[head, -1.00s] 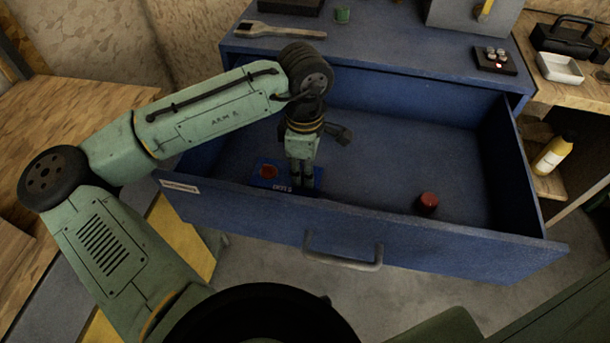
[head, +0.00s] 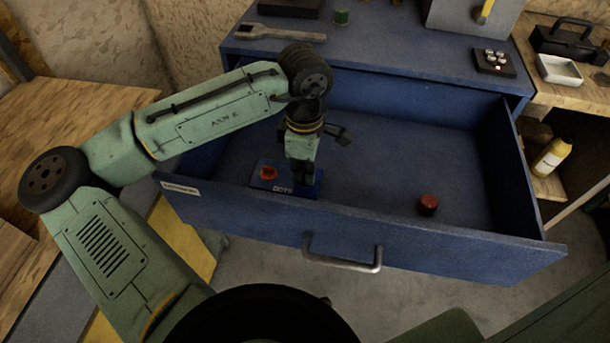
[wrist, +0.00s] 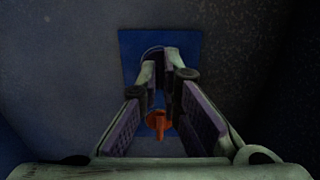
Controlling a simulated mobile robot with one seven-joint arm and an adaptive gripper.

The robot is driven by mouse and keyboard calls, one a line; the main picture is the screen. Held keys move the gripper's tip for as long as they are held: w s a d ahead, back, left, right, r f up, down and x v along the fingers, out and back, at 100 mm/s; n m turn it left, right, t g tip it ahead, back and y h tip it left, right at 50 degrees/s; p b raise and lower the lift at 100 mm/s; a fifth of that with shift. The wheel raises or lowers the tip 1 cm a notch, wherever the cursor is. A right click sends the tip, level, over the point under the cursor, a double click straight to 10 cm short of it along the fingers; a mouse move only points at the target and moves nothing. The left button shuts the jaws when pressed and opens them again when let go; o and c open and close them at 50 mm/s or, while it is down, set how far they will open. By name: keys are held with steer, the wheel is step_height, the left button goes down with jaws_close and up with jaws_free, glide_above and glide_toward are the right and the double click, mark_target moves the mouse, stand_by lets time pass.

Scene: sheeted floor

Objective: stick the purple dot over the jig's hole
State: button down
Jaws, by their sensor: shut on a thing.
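My gripper (head: 303,178) points down inside the open blue drawer, over the right part of a small blue card (head: 258,183) with a white label on its front. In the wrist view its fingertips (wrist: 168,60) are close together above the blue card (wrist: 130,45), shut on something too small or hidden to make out. An orange-red knob-like piece (head: 268,173) is on the card, left of the fingers; it also shows between the fingers in the wrist view (wrist: 158,122). I cannot make out the purple dot or a jig with a hole in either view.
A red cylinder (head: 428,204) stands on the drawer floor at the right. The drawer front (head: 390,235) and side walls surround my gripper.

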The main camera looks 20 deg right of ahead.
steer(key=shift+r+p, duration=3.2)
steer(key=shift+r, duration=0.05)
steer(key=shift+r+p, duration=0.4)
steer(key=shift+r, duration=0.45)
steer(key=shift+r, duration=0.1)
